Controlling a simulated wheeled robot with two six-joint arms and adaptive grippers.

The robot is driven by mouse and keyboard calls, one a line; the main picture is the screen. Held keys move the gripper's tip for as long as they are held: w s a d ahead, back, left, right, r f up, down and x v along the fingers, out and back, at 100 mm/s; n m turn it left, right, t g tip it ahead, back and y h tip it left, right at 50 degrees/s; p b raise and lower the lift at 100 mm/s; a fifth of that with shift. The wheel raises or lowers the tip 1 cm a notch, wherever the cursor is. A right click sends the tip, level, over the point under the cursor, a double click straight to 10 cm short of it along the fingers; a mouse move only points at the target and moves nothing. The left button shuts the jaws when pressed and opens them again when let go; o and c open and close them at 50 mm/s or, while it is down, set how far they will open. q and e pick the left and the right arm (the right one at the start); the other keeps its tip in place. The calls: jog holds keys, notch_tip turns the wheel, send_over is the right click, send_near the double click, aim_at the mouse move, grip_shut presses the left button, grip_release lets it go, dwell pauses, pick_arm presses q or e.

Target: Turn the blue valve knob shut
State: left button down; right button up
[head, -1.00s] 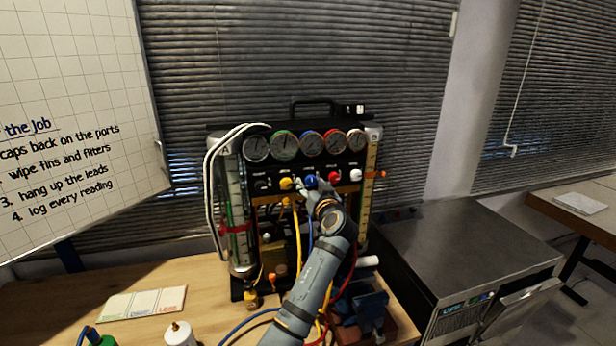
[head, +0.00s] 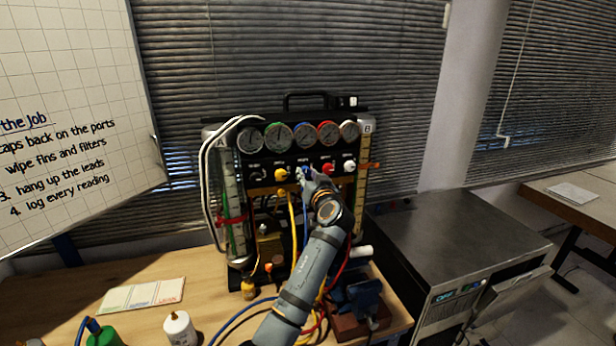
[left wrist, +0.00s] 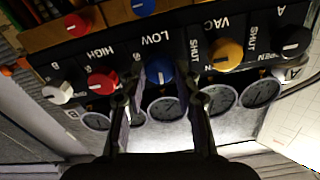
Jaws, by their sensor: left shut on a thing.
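The blue valve knob (left wrist: 160,73) is on the black panel of the gauge rig, under the label LOW in the left wrist view, where the picture is upside down. My left gripper (left wrist: 162,84) has a finger on each side of this knob and is shut on it. In the head view the left gripper (head: 308,182) reaches the panel from below and partly covers the blue knob (head: 308,172). The exact finger contact and the knob's pointer mark are hard to make out. My right gripper is in neither view.
A yellow knob (head: 281,174) and a red knob (head: 327,169) flank the blue one closely. A white knob (head: 348,165) and a black knob (head: 257,175) sit farther out. Several gauges (head: 305,135) are above. Coloured hoses (head: 294,225) hang below, beside my left arm.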

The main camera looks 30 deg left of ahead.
pick_arm(q)
jog(key=m, duration=0.4)
jog(key=shift+f, duration=0.1)
jog(key=m+p, duration=0.1)
jog(key=m, duration=0.2)
jog(key=shift+m, duration=0.3)
jog(key=m+p, duration=0.2)
jog(key=m, duration=0.2)
jog(key=shift+m+p, duration=1.8)
jog(key=shift+m, duration=1)
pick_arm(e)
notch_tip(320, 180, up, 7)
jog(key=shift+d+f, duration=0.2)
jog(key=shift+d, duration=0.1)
pick_arm(q)
jog(key=c, duration=1.4)
grip_release()
jog(key=o, duration=0.4)
jog(key=shift+a, duration=0.2)
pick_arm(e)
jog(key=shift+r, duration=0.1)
pick_arm(q)
jog(key=shift+d, duration=0.1)
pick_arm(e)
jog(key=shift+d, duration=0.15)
